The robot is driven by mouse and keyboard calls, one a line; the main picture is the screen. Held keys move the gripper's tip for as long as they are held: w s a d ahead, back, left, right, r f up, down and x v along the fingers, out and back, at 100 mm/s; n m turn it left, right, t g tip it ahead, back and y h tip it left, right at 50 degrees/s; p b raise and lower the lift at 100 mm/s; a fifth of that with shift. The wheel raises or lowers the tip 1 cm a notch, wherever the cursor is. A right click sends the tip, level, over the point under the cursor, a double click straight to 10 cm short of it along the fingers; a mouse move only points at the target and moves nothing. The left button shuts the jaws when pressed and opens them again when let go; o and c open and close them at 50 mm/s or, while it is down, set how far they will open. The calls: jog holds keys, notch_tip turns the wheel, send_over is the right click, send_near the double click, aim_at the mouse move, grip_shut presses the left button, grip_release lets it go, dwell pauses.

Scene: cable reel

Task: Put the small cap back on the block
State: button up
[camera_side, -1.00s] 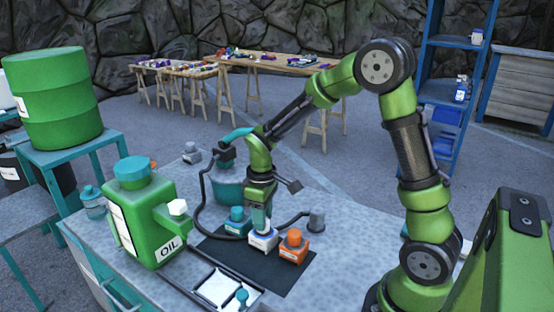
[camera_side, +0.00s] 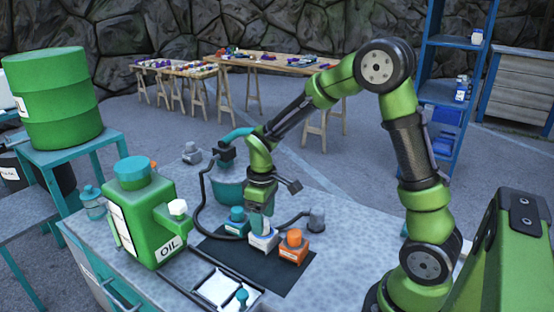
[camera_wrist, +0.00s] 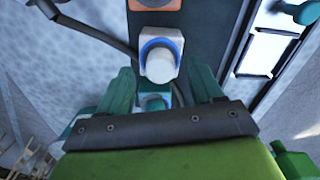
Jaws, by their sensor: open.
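A white block (camera_side: 263,241) stands on a dark mat between a teal block and an orange block. In the wrist view the white block (camera_wrist: 177,40) carries a small white cap (camera_wrist: 161,66), with a blue ring around it. The cap sits on top of the block; I cannot tell if it is fully seated. My gripper (camera_side: 262,213) points down just above the white block. In the wrist view its open fingers (camera_wrist: 164,78) stand to either side of the cap, with nothing held between them.
The orange block (camera_side: 293,246) is close on the right, the teal block (camera_side: 236,222) behind left. A black cable curves around them. A green oil can (camera_side: 150,215) stands left. A tray (camera_side: 215,290) with a teal piece (camera_side: 242,297) lies at the front.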

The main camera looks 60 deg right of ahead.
notch_tip(320, 180, up, 16)
jog(key=s+a+m+t+y, duration=0.1)
jog(key=s+a+m+t, duration=0.2)
jog(key=s, duration=0.4)
jog(key=s+a+r+m+t+y, duration=0.1)
jog(key=s+a+m+t, duration=0.2)
jog(key=s, duration=0.3)
jog(key=shift+s+a+r+m+t, duration=0.15)
jog(key=shift+s+a+m+t, duration=0.2)
jog(key=shift+m+t, duration=0.2)
dwell(0.4)
